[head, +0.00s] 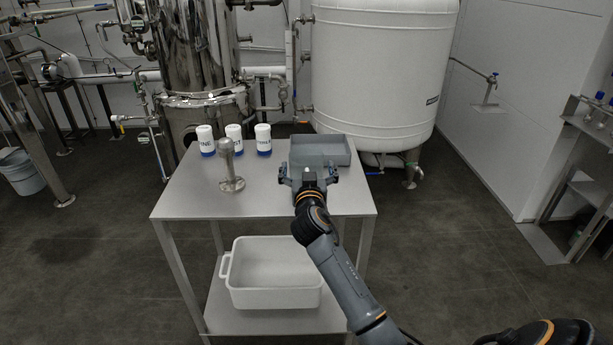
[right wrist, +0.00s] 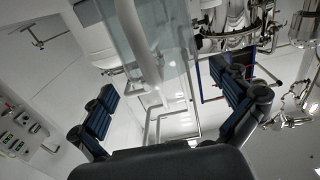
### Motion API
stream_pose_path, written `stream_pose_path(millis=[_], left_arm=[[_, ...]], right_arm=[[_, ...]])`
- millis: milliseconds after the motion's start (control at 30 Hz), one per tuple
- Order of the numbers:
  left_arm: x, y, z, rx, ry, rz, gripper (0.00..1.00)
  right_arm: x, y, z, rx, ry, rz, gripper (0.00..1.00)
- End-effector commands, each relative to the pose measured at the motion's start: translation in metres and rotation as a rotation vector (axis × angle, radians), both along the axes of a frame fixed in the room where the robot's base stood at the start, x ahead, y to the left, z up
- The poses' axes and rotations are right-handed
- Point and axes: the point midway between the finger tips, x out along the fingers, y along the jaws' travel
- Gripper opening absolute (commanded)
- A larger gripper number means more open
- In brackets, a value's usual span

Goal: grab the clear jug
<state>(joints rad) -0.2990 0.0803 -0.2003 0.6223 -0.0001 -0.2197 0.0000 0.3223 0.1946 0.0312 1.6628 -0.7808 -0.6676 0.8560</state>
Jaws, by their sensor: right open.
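The clear jug (head: 308,154) appears as a pale, see-through shape on the metal table, in front of a grey tray. Its base is hidden behind my right gripper (head: 308,174), which is open at the jug's near side. In the right wrist view, the jug (right wrist: 163,45) is bluish and see-through at the top, ahead of the open fingers (right wrist: 165,82). A light, bar-like part runs down along it there. No grip on it shows. My left gripper is not in view.
The grey tray (head: 337,150) lies at the table's back right. Several white bottles, one here (head: 264,139), stand at the back. A metal stand (head: 229,168) is left of my gripper. A white bin (head: 275,290) sits on the lower shelf. The table's front (head: 265,200) is clear.

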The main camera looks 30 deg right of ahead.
Motion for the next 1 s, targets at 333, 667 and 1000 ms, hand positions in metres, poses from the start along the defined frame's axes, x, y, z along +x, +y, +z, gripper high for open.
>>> stream_pose_path(millis=[333, 667, 1000], left_arm=[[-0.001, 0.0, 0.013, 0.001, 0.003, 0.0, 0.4], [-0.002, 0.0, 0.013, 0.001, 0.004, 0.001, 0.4], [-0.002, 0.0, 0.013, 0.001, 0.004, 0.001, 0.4]], right_arm=[[0.036, -0.021, 0.001, -0.001, 0.001, 0.0, 1.0], [0.04, -0.023, 0.0, -0.001, 0.001, 0.001, 0.96], [0.04, -0.023, 0.0, -0.001, 0.001, 0.001, 0.35]])
